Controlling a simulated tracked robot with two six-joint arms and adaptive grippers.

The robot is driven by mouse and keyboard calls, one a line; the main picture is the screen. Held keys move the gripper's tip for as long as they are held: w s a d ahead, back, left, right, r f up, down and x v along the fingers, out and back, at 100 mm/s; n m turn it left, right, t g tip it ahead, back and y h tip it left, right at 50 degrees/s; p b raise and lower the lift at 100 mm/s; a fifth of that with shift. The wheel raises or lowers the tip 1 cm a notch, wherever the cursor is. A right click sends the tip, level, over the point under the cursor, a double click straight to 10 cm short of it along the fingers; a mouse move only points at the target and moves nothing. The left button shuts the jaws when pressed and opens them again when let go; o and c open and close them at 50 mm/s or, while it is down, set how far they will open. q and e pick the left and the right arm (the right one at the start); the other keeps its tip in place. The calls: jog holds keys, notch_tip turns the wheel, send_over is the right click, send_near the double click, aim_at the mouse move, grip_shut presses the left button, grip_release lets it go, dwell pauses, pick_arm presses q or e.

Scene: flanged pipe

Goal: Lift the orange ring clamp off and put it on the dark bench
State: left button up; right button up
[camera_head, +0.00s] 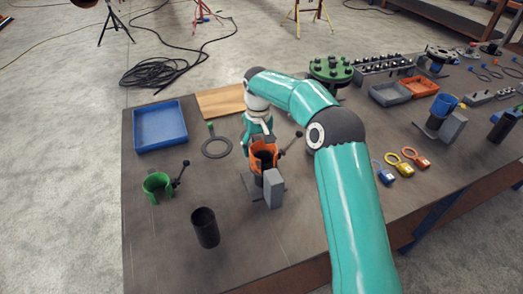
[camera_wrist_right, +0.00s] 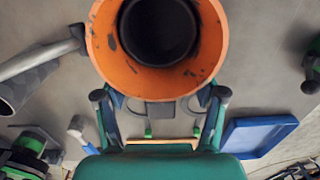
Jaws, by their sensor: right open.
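The orange ring clamp (camera_head: 264,158) sits upright on a grey stand (camera_head: 273,188) on the dark bench (camera_head: 235,245). Its dark lever (camera_head: 291,144) sticks out to the right. In the wrist view the clamp (camera_wrist_right: 160,80) is a large orange ring around a dark round opening, cut off by the top edge. My right gripper (camera_head: 258,130) is just behind the clamp in the head view. In the wrist view its open fingers (camera_wrist_right: 160,96) are spread either side of the ring's lower part, with nothing gripped. My left gripper is not in view.
A green clamp (camera_head: 157,186) and a black tube (camera_head: 205,228) stand at the left. A blue tray (camera_head: 160,126), a flat dark ring (camera_head: 216,148) and a wooden board (camera_head: 220,101) lie behind. The bench between the green clamp and the stand is clear.

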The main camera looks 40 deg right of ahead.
jog(key=shift+c, duration=0.2)
grip_shut()
jog(key=shift+r, duration=0.1)
dwell(0.5)
jog(key=shift+w+r, duration=0.1)
jog(key=shift+r, duration=0.45)
notch_tip(320, 180, up, 11)
jog(key=shift+r+p, duration=0.1)
jog(key=shift+p, duration=0.75)
notch_tip(320, 180, up, 8)
jog(key=p, duration=0.4)
jog(key=shift+p, duration=0.4)
jog(key=shift+f, duration=0.2)
